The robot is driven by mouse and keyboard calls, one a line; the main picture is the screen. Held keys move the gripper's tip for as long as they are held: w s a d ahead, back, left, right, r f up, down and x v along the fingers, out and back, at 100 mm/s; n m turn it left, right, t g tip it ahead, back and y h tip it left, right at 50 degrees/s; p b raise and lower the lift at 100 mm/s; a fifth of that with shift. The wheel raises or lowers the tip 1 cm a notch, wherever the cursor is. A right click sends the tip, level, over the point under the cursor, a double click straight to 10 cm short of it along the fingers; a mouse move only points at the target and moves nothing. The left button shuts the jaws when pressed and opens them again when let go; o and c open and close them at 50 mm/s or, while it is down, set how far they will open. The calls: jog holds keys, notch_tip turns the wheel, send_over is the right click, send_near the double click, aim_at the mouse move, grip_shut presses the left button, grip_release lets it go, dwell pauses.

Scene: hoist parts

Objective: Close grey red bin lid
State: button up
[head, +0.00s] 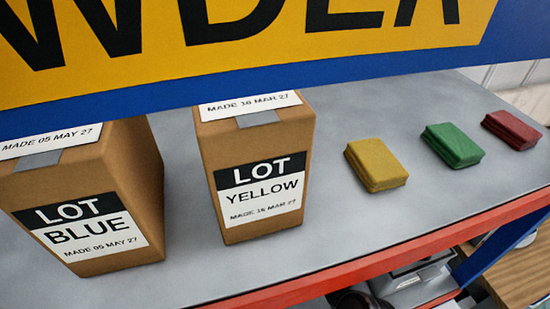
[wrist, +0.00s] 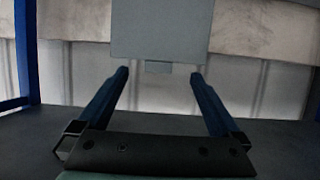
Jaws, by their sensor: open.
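My gripper (wrist: 160,74) shows in the wrist view with its two dark blue fingers spread apart and nothing between them. A flat grey panel (wrist: 162,30) with a small tab (wrist: 158,67) on its lower edge stands upright beyond the fingers. The tab appears between the fingertips in the picture; I cannot tell how far off it is. The panel may be the bin lid, but no red shows on it and its top is cut off. No grey and red bin can be made out in the head view, and my gripper is not in it.
In the head view, a grey shelf (head: 330,230) with a red front edge holds a LOT BLUE carton (head: 130,180), a LOT YELLOW carton (head: 215,165) and yellow (head: 376,164), green (head: 452,145) and red (head: 511,130) packets. A blue-and-yellow sign (head: 260,70) crosses above.

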jog(key=shift+w+a+f+b, duration=0.2)
jog(key=shift+w+a, duration=0.5)
jog(key=shift+w, duration=1.5)
jog(key=shift+w+a+f+b, duration=0.15)
jog(key=shift+w+a, duration=0.55)
jog(key=shift+w, duration=1.5)
jog(key=shift+w+a+f+b, duration=0.15)
jog(key=shift+w+a, duration=0.55)
jog(key=shift+w, duration=1.5)
grip_shut()
